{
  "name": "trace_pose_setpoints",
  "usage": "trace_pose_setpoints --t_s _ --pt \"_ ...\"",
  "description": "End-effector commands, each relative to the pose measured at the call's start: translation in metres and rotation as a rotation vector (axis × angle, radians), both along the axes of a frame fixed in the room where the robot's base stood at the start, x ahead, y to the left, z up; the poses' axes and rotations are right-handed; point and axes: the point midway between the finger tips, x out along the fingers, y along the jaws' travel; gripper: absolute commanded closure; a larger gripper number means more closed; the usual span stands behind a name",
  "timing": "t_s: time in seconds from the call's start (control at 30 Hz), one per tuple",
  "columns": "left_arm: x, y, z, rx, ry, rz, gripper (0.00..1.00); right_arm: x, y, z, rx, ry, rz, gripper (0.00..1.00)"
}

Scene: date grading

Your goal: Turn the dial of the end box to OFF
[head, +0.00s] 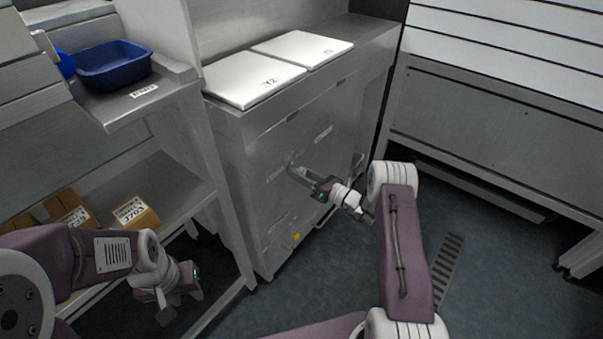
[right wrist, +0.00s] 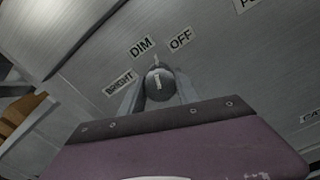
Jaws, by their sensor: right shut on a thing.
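The end box (head: 250,150) is a steel cabinet with a flat front. Its round grey dial (right wrist: 153,84) shows in the right wrist view, below the labels BRIGHT (right wrist: 118,84), DIM (right wrist: 141,47) and OFF (right wrist: 180,39). The dial's white mark points up, between DIM and OFF. My right gripper (head: 292,170) reaches the cabinet front and is shut on the dial, one finger on each side. In the head view the dial is hidden by the gripper. My left gripper (head: 180,304) hangs at the lower left, away from the cabinet; its finger gap is unclear.
Two white lids (head: 255,80) lie on the cabinet top. A blue bin (head: 115,66) stands on the left shelf, with cardboard boxes (head: 135,212) below. A handle (head: 358,165) sticks out right of my right gripper.

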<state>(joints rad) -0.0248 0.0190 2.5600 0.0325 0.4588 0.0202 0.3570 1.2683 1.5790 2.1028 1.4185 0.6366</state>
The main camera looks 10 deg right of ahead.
Motion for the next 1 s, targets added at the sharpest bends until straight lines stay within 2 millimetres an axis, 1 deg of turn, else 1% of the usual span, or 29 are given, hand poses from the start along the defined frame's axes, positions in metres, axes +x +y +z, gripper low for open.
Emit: trace_pose_setpoints --t_s 0.1,0.5,0.8,1.0 --pt "0.000 0.000 0.005 0.000 0.000 0.000 0.64 0.000 0.000 0.001 0.088 0.068 0.000 1.00" --pt "0.000 0.000 0.013 0.000 0.000 0.000 0.64 0.000 0.000 0.001 0.356 0.278 0.000 1.00" --pt "0.000 0.000 0.016 0.000 0.000 0.000 0.64 0.000 0.000 0.000 0.482 0.377 0.000 1.00" --pt "0.000 0.000 0.017 0.000 0.000 0.000 0.64 0.000 0.000 -0.001 0.522 0.409 0.000 1.00"
